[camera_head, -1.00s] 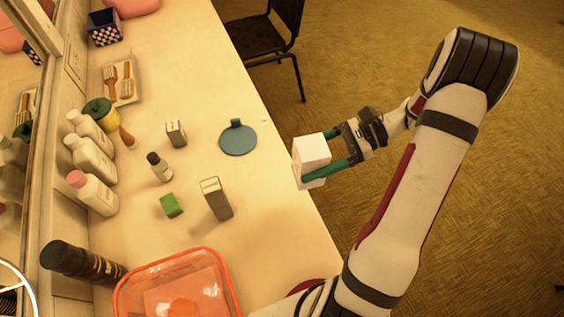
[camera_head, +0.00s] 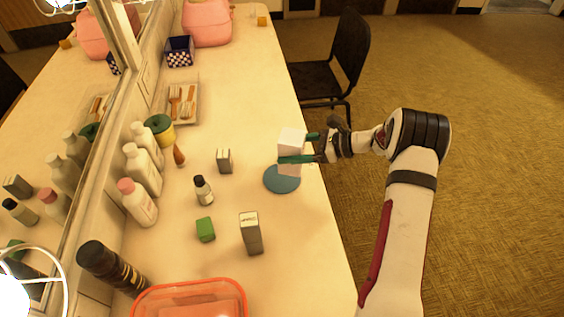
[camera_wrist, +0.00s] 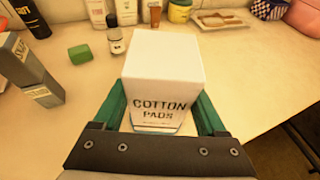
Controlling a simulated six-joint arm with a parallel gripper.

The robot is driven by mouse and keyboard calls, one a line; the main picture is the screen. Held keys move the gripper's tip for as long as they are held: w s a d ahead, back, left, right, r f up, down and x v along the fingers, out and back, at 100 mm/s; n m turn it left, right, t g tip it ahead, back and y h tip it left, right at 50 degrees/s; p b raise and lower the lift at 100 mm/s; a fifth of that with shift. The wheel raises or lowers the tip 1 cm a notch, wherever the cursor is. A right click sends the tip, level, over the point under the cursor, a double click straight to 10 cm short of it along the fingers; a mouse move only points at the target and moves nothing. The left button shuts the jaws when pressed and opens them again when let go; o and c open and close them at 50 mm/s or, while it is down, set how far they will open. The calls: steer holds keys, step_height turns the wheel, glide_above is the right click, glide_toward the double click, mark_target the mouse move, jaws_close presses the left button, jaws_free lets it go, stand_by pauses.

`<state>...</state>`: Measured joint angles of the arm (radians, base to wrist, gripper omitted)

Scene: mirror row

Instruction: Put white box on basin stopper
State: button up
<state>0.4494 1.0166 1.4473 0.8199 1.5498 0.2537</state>
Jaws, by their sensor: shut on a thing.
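The white box (camera_head: 291,143), marked "COTTON PADS" in the wrist view (camera_wrist: 162,75), is between the green fingers of my gripper (camera_head: 298,148). My gripper is shut on it from the right side. The blue round basin stopper (camera_head: 282,181) lies flat on the counter. In the head view the box overlaps the stopper's far part. In the wrist view the box hides nearly all of the stopper, with only a bluish edge showing below it. I cannot tell whether the box touches the stopper.
A grey box (camera_head: 250,232), a smaller grey box (camera_head: 224,161), a dark-capped bottle (camera_head: 203,190) and a green block (camera_head: 205,229) stand to the left. Several bottles line the mirror. An orange-red container (camera_head: 190,299) is at the front. The counter's right edge runs close to the stopper.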

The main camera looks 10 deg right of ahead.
steer(key=shift+w+a+f, duration=0.3)
steer(key=shift+a+f, duration=0.15)
steer(key=shift+a, duration=0.1)
steer(key=shift+w+a+f, duration=0.3)
steer(key=shift+a+f, duration=0.15)
steer(key=shift+a, duration=0.1)
step_height(320, 180, down, 3)
steer(key=shift+f, duration=0.4)
